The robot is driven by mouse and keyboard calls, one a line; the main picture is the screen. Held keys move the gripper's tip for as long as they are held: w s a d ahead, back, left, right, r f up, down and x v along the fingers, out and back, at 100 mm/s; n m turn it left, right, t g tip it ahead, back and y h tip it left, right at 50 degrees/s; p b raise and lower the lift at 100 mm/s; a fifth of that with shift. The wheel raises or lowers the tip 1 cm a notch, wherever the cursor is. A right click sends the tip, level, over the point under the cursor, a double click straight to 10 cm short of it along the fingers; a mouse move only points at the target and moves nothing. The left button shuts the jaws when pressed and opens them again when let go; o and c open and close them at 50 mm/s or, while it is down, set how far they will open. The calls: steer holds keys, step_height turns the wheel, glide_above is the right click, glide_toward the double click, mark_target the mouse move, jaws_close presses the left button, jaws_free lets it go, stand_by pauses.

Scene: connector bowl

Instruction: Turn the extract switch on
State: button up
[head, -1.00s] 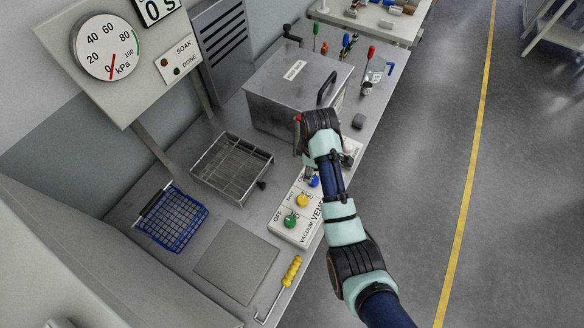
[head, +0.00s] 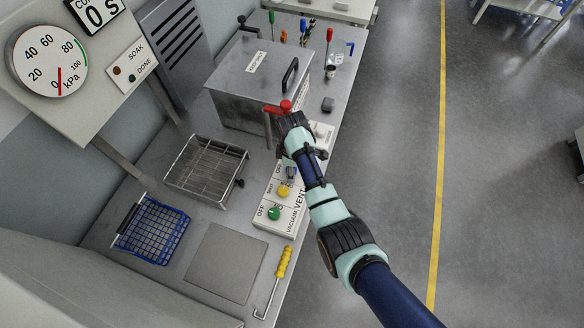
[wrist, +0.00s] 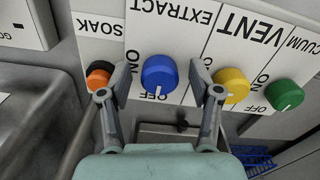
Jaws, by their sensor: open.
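The extract switch is a blue knob (wrist: 158,75) below the upside-down word EXTRACT in the wrist view. Its white pointer line points down at the OFF mark. My gripper (wrist: 160,83) is open, with one finger on the left of the blue knob and one on the right. Gaps show between the fingers and the knob; I cannot tell the height of the fingertips over it. In the head view the blue knob (head: 291,172) is partly hidden beside my gripper.
The yellow knob (wrist: 230,85) is close to my right finger, with the green knob (wrist: 284,95) beyond it. The orange-black soak knob (wrist: 99,73) is close to my left finger. A metal box (head: 246,84), wire basket (head: 206,168) and blue basket (head: 153,230) stand on the bench.

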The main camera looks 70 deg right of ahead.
steer(key=c, duration=1.1)
steer(key=shift+c, duration=0.2)
steer(key=shift+r+m+p, duration=0.1)
steer(key=shift+m+p, duration=0.2)
steer(key=shift+p, duration=0.05)
steer(key=m+p, duration=0.2)
steer(key=shift+r+m, duration=0.1)
steer(key=shift+m, duration=0.3)
steer(key=m+p, duration=0.2)
steer(key=m, duration=0.3)
steer(key=shift+p, duration=0.3)
steer(key=m+p, duration=0.1)
steer(key=m, duration=0.3)
steer(key=shift+w+a+m, duration=0.1)
steer(key=shift+m, duration=0.3)
steer(key=shift+m+p, duration=0.4)
steer(key=shift+m, duration=1.9)
steer(key=o, duration=1.1)
